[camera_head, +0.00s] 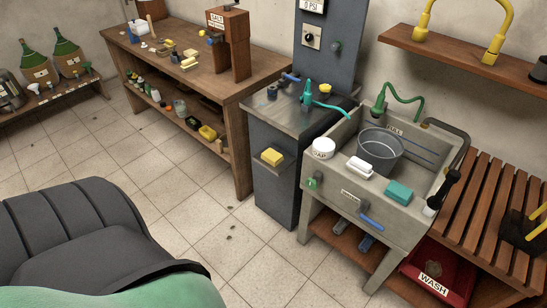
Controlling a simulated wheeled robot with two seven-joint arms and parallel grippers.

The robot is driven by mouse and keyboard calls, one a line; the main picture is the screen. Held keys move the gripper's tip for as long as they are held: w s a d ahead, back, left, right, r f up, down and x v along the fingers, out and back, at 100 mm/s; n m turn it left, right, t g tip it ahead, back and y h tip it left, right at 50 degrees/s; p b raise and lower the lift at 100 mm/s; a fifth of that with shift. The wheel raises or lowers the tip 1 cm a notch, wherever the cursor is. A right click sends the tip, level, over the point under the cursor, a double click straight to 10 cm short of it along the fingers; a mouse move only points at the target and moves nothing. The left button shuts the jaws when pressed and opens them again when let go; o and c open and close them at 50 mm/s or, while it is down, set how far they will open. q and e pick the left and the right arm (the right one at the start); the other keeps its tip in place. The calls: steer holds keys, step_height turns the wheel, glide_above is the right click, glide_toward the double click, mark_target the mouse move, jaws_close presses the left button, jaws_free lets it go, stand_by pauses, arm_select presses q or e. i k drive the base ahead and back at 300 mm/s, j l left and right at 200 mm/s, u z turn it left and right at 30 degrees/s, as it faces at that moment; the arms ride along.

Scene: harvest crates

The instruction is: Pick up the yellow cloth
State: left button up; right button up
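A small yellow folded-looking piece (272,157) lies on a little ledge on the front of the grey cabinet (272,190). It may be the yellow cloth; its material is too small to tell. Small pale yellow pieces (190,60) also lie on the wooden workbench (180,85), and I cannot tell whether any is cloth. Neither of my grippers is in view, and nothing in view is held.
A slatted wooden rack (480,220) stands at right. Tiled floor (180,200) before the workbench is clear.

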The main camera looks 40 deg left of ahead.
mark_target(271, 156)
steer(key=z, duration=0.25)
steer(key=j+z, duration=0.2)
steer(key=j, duration=0.15)
steer(key=k+j+z, duration=0.25)
steer(key=j+z, duration=0.2)
steer(key=j, duration=0.2)
steer(key=k+j+z, duration=0.2)
steer(key=i+j, duration=0.05)
steer(key=j, duration=0.05)
